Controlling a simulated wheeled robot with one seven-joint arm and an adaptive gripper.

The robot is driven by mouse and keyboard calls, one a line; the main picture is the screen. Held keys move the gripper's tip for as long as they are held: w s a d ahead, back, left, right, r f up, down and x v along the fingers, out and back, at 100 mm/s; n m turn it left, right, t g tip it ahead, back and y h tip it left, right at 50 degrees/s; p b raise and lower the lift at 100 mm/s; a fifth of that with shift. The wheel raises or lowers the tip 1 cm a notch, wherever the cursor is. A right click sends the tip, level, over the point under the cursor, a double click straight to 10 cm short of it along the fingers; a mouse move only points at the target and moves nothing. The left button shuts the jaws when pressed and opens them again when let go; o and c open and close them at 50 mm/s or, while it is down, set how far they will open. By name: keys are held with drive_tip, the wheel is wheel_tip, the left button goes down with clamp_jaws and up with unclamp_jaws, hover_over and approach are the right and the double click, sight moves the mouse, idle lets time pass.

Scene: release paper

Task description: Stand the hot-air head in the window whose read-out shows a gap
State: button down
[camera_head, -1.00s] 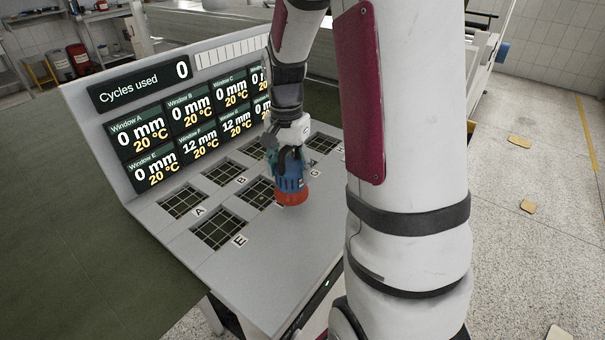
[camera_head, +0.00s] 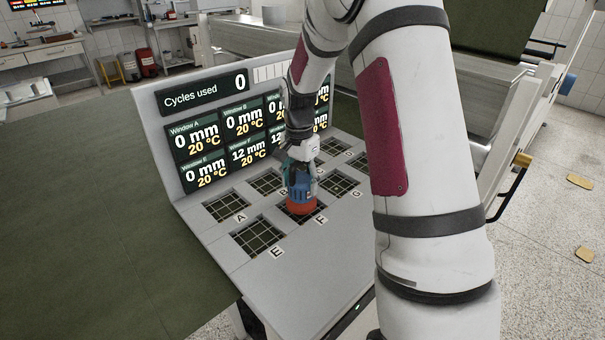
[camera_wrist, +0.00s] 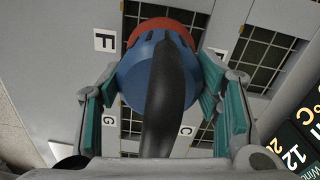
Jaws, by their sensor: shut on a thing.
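The hot-air head (camera_head: 300,196) has a blue body, an orange-red base and a black handle; it also shows in the wrist view (camera_wrist: 135,75). My gripper (camera_head: 299,165) is shut on it from above, with teal finger pads (camera_wrist: 165,115) on either side. The head is upright over window F (camera_head: 289,207), beside the F label. I cannot tell whether its base touches the grid. The display (camera_head: 245,130) reads 12 mm for window F and 0 mm for A, B and E. The read-out right of F also shows 12; others are partly hidden by my arm.
Window E (camera_head: 258,238) and window A (camera_head: 226,206) are empty gridded openings on the grey panel (camera_head: 345,225). More windows lie behind and right, including one near label G (camera_head: 340,184). The cycles counter (camera_head: 203,92) reads 0. My arm blocks the panel's right side.

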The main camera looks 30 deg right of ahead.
drive_tip(key=shift+f, duration=0.3)
drive_tip(key=shift+f, duration=0.1)
drive_tip(key=c, duration=0.5)
unclamp_jaws()
drive_tip(key=shift+f, duration=0.1)
wheel_tip(320, 180, up, 12)
drive_tip(key=shift+w+a+r+b, duration=0.1)
drive_tip(key=shift+a+r+b, duration=0.1)
drive_tip(key=shift+b, duration=0.3)
drive_tip(key=s+a+r+n+t, duration=0.1)
drive_tip(key=s+a+r+n, duration=0.35)
drive_tip(key=s+r, duration=0.2)
drive_tip(key=s+a+n+t, duration=0.1)
drive_tip(key=s+a+n, duration=0.2)
drive_tip(key=s, duration=0.4)
drive_tip(key=s+a+n+t, duration=0.1)
drive_tip(key=s+a+n, duration=0.2)
drive_tip(key=s, duration=0.4)
drive_tip(key=s+a+r+n+t, duration=0.1)
drive_tip(key=s+a+n, duration=0.2)
drive_tip(key=s, duration=0.4)
drive_tip(key=shift+s+a+r+n+t, duration=0.1)
drive_tip(key=shift+a+n+t, duration=0.15)
drive_tip(key=shift+a+t, duration=0.2)
